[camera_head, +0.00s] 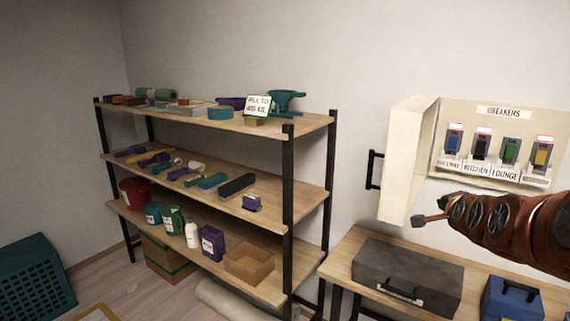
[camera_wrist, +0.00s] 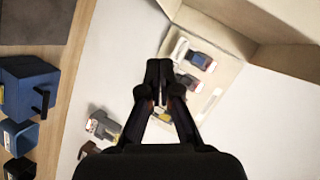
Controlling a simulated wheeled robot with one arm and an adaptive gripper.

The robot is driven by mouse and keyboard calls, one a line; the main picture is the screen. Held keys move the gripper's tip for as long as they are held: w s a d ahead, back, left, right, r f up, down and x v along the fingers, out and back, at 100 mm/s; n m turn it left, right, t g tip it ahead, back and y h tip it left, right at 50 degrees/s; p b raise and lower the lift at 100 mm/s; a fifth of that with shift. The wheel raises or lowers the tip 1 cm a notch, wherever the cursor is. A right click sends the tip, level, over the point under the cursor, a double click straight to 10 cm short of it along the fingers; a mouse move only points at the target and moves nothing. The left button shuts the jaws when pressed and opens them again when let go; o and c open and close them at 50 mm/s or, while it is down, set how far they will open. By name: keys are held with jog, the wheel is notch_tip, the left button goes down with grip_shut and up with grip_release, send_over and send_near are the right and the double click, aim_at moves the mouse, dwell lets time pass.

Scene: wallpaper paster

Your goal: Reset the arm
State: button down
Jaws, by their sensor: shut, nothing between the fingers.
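My arm (camera_head: 520,229) reaches in from the right in the head view, in front of the wall below the breaker panel. My gripper (camera_wrist: 158,70) shows dark and shut in the wrist view, with its fingertips together and nothing between them. In the head view the hand end (camera_head: 432,217) points left, just right of the open panel door's lower edge. The breaker panel (camera_head: 515,126) has blue, black, green and yellow switches. In the wrist view several switches (camera_wrist: 192,85) show beyond the fingertips, apart from them as far as I can tell.
The open panel door (camera_head: 408,160) sticks out beside the hand. Below, a wooden table (camera_head: 350,247) bears a grey case (camera_head: 408,275) and a blue toolbox (camera_head: 512,299). A loaded shelf rack (camera_head: 288,200) stands left. A green crate (camera_head: 36,280) is on the floor.

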jog(key=s+a+f+n+g+y, duration=0.25)
jog(key=s+a+f+n, duration=0.35)
jog(key=a, duration=0.3)
jog(key=s+a+f+n+g+y, duration=0.25)
jog(key=s+a+f+g, duration=0.2)
jog(key=s+a, duration=0.45)
jog(key=s+a+f+n+g, duration=0.2)
jog(key=s, duration=0.7)
jog(key=s+a+f+n+g, duration=0.2)
jog(key=s+n+g, duration=0.1)
jog(key=s, duration=0.5)
jog(key=s+a+f+n+g, duration=0.2)
jog(key=s+n+g, duration=0.1)
jog(key=s, duration=0.6)
jog(key=shift+s+a+f+h, duration=0.3)
jog(key=shift+s+a+h, duration=0.05)
jog(key=shift+a+h, duration=0.05)
jog(key=shift+a+n, duration=0.15)
jog(key=shift+n, duration=0.2)
